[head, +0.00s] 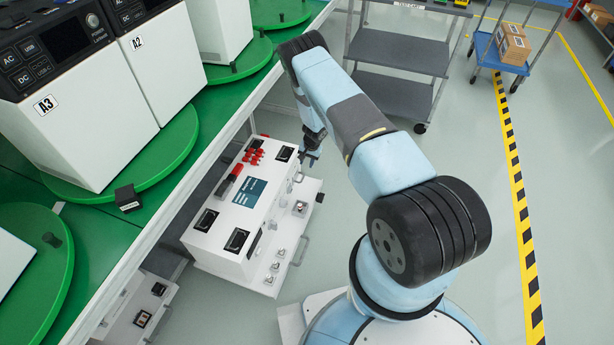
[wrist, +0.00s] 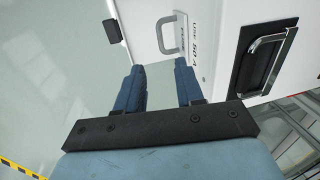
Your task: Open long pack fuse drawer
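The long white pack (head: 215,229) sits below the green bench in the head view, with black recessed handles, red parts and a dark blue label on top. My gripper (head: 311,158) is at its far right end. In the wrist view, my gripper (wrist: 159,70) is open, its two dark blue fingers apart with nothing between them. The fuse drawer's grey handle (wrist: 183,50) lies just beyond the fingertips, roughly in line with the gap. It is on a white face (wrist: 210,62) with "FUSE" and "50 A" lettering. The drawer front looks shut, though its edges are unclear.
A tray with a grey pull handle (head: 301,250) and small fittings extends along the pack's right side. A black recessed handle (wrist: 265,62) is right of the fuse handle. White units on green turntables (head: 160,150) stand above left.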

